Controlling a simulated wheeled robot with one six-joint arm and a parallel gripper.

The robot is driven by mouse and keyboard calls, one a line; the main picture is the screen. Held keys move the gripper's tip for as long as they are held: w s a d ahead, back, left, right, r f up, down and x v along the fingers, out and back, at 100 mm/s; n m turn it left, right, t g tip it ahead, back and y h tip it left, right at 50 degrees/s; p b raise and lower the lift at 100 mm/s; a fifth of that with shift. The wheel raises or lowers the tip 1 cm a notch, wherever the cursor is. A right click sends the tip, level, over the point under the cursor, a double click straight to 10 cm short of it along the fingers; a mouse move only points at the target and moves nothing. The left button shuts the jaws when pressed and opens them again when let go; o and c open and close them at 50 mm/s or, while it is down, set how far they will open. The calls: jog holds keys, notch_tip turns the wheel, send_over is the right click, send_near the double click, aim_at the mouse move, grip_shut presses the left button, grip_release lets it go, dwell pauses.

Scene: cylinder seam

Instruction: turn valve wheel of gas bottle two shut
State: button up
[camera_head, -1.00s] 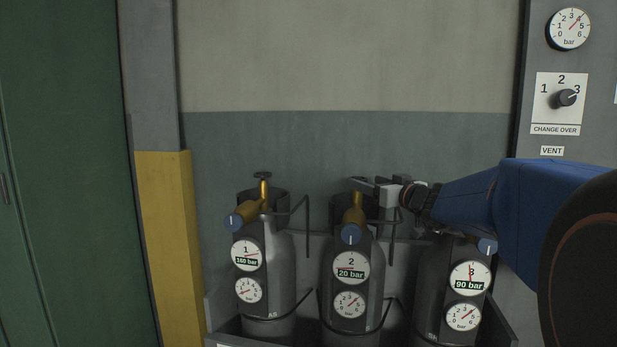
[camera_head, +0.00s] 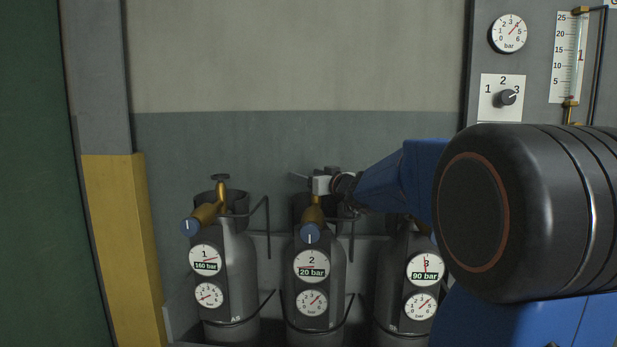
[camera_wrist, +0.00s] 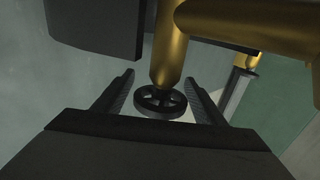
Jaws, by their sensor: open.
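Gas bottle two (camera_head: 336,275) is the middle grey cylinder, with a gauge labelled 20 bar, a brass valve (camera_head: 313,211) and a blue knob (camera_head: 310,233). My gripper (camera_head: 302,179) is at the top of this valve and hides its wheel in the head view. In the wrist view, the dark spoked valve wheel (camera_wrist: 160,102) sits at the end of a brass stem (camera_wrist: 170,62). My open gripper (camera_wrist: 160,78) has one finger on each side of the wheel. A gap shows on both sides, and neither finger visibly touches it.
Bottle one (camera_head: 237,265) stands to the left, its wheel (camera_head: 220,177) uncovered. Bottle three (camera_head: 394,270) stands to the right, partly behind my arm. A yellow-painted post (camera_head: 115,235) is at the left. A panel with a change-over knob (camera_head: 508,97) at 3 is at the right.

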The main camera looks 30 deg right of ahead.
jog(key=c, duration=1.1)
jog(key=shift+o, duration=0.2)
jog(key=shift+r+h, duration=0.1)
jog(key=shift+h, duration=0.2)
jog(key=shift+d+r+m+h, duration=0.1)
jog(key=shift+d+m+h, duration=0.15)
jog(key=shift+m+h, duration=0.45)
jog(key=shift+d+r+m+h, duration=0.1)
jog(key=shift+d+m+h, duration=0.1)
jog(key=shift+m+h, duration=0.5)
jog(key=shift+d+f+h, duration=0.15)
jog(key=shift+f+h, duration=0.1)
jog(key=shift+h, duration=0.55)
jog(key=o, duration=1.1)
jog(key=shift+c, duration=0.2)
jog(key=shift+s, duration=0.15)
